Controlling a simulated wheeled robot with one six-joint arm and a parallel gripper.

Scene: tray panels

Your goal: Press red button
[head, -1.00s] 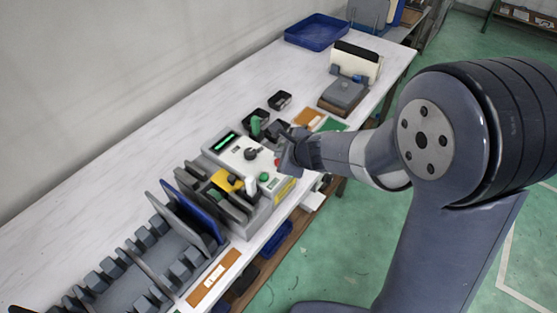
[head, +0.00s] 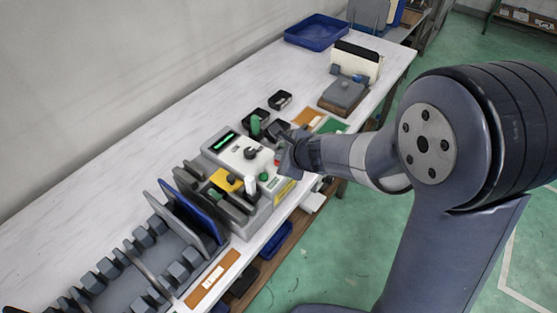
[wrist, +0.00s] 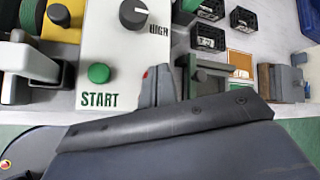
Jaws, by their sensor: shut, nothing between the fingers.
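The control box (head: 232,152) is off-white with a green display, a dark knob and a green button (head: 263,176). The wrist view shows the green START button (wrist: 98,73) and the knob (wrist: 134,14) on its face. A small bit of the red button (head: 277,161) shows beside my gripper (head: 285,158). In the wrist view only a red sliver (wrist: 146,74) shows at the fingertips; the rest is hidden. My gripper (wrist: 157,78) is shut and empty, over the red button's spot. I cannot tell whether it touches the button.
Grey fixtures with a yellow part (head: 225,180) and a blue panel (head: 196,214) stand left of the box. Small black bins (head: 280,100) lie behind it. A blue tray (head: 317,32) sits at the table's far end. The table (head: 110,160) is clear along the wall.

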